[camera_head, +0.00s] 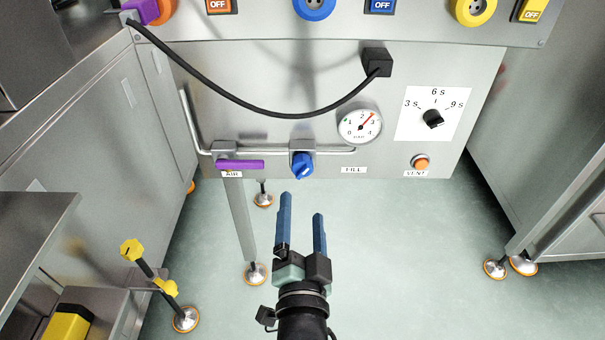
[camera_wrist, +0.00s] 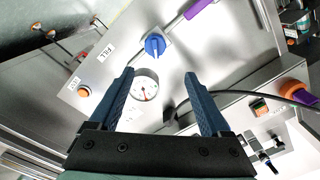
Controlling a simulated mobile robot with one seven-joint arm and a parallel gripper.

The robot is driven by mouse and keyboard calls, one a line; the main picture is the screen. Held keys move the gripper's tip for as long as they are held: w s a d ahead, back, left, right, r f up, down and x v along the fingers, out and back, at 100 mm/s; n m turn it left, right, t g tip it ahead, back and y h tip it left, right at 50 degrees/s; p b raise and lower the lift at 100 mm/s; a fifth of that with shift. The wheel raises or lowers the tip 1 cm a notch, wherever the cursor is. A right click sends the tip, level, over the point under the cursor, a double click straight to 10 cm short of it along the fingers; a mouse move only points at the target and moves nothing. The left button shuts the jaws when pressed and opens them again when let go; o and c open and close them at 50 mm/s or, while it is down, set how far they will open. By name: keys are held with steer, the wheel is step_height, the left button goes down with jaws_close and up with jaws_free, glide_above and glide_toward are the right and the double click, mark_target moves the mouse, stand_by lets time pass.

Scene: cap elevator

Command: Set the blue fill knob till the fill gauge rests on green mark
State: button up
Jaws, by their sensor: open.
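The blue fill knob (camera_head: 303,165) sits on the pipe at the front of the steel panel, left of the FILL label (camera_head: 353,169). It also shows in the wrist view (camera_wrist: 155,45), beyond and between the fingers. The round fill gauge (camera_head: 360,122) is above and right of the knob; its red needle points to the upper right, near the 3. The gauge shows in the wrist view (camera_wrist: 145,88), partly behind the left finger.
A purple AIR lever (camera_head: 240,165) lies left of the knob. An orange VENT button (camera_head: 421,162) and a black timer dial (camera_head: 433,119) are to the right. A black cable (camera_head: 270,115) hangs across the panel. The floor below the panel is mostly clear.

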mark_target(303, 174)
steer(key=w+b, duration=0.2)
steer(key=w, duration=0.2)
steer(key=w+b, duration=0.2)
steer(key=w, duration=0.2)
steer(key=w+f+b, duration=0.1)
steer(key=w+b, duration=0.1)
steer(key=w, duration=0.3)
steer(key=shift+w+f, duration=0.1)
jaws_close()
steer(key=shift+p, duration=0.3)
